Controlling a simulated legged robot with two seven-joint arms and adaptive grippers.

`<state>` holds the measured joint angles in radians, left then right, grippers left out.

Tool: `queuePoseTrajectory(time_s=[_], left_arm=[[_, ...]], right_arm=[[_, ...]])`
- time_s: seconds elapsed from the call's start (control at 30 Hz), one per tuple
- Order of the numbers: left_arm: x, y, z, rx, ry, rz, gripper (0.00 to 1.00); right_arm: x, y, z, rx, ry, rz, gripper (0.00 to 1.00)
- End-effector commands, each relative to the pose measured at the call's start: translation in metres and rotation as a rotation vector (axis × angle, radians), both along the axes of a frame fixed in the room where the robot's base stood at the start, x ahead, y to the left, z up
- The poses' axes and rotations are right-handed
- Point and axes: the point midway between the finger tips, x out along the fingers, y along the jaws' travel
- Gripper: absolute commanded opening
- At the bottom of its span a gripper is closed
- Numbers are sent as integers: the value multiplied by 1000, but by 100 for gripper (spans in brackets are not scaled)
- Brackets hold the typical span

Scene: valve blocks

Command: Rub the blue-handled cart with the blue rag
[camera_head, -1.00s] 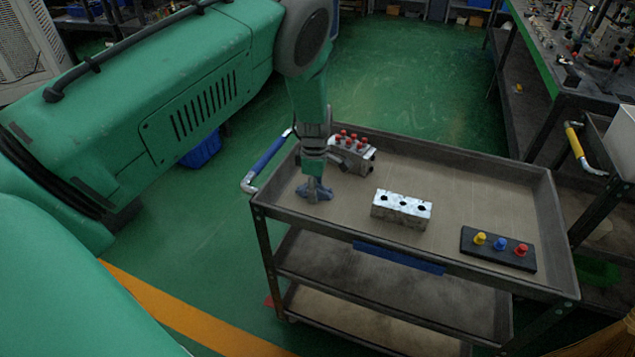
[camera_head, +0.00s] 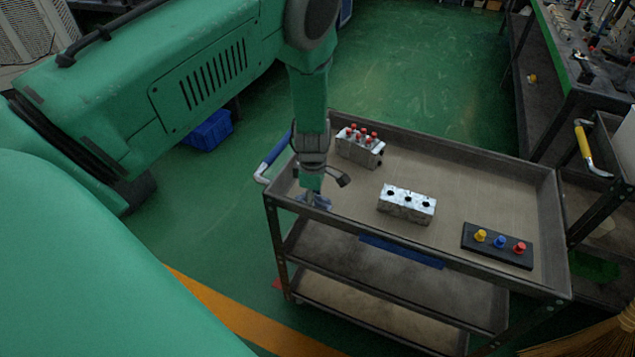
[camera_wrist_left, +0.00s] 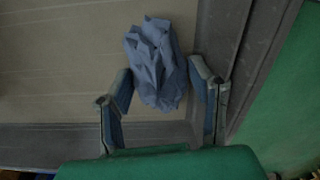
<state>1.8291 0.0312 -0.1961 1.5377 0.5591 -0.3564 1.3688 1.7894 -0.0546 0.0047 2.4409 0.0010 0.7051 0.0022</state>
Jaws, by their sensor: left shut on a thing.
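The blue-handled cart (camera_head: 465,185) stands in front of me with its blue handle (camera_head: 275,150) at its left end. My left gripper (camera_head: 312,196) is low over the near left corner of the cart's top tray. It is shut on the crumpled blue rag (camera_head: 322,202), which is mostly hidden behind the gripper in the head view. In the left wrist view, the rag (camera_wrist_left: 157,62) bunches out between the fingertips of the gripper (camera_wrist_left: 160,82), against the tray beside its rim. My right gripper is not in view.
On the tray are a block with red knobs (camera_head: 359,148), a silver block with holes (camera_head: 406,204) and a black panel with coloured knobs (camera_head: 497,246). The tray has a raised rim. A cart with a yellow handle (camera_head: 583,146) stands at right.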

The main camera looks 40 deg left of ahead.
Motion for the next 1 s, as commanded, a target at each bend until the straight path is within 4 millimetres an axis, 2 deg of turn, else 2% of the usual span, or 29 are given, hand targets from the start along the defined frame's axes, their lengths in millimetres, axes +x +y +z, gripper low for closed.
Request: queuePoseTrajectory(time_s=[0.47, 1.0], left_arm=[[-2, -1, 5, 0, -1, 0, 25], [-1, 0, 59, 2, -4, -1, 25]], right_arm=[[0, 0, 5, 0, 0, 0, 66], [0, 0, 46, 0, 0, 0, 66]])
